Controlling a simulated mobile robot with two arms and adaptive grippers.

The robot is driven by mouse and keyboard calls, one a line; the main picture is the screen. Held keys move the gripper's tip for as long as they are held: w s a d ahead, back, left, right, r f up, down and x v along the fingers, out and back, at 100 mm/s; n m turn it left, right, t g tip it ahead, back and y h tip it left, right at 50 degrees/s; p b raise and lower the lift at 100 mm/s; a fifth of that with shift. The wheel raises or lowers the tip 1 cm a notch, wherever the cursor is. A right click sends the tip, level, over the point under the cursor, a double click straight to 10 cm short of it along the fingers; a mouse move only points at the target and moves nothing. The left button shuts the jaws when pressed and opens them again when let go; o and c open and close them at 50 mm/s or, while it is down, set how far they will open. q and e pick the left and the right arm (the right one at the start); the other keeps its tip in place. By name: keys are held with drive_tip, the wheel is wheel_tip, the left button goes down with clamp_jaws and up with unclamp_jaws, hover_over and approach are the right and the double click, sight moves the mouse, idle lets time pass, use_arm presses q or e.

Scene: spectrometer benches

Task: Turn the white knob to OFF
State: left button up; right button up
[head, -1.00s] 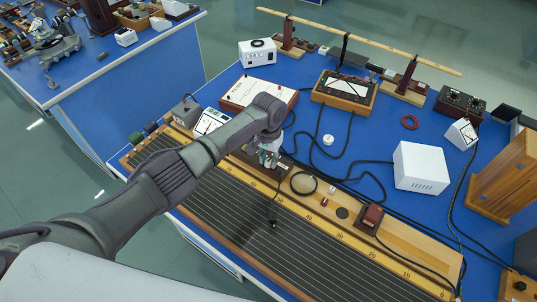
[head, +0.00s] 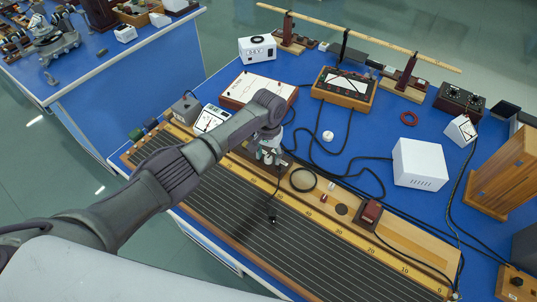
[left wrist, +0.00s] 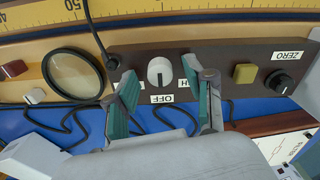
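The white knob (left wrist: 160,72) is on a dark brown panel (left wrist: 222,52) in the left wrist view. A white OFF label (left wrist: 162,99) lies just below it in that picture. Another label right of the knob is partly hidden by a finger. My left gripper (left wrist: 168,84) is open, with one teal-padded finger on each side of the knob and visible gaps between. Whether it touches the panel I cannot tell. In the head view my left gripper (head: 267,153) is over the panel and hides the knob. My right gripper is not in view.
On the panel are a yellow button (left wrist: 245,73) and a black ZERO knob (left wrist: 280,82).

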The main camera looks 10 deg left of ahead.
sight(268, 157)
use_arm(q)
wheel_tip(268, 157, up, 12)
idle(0.6)
drive_tip(key=shift+f, duration=0.1)
idle(0.4)
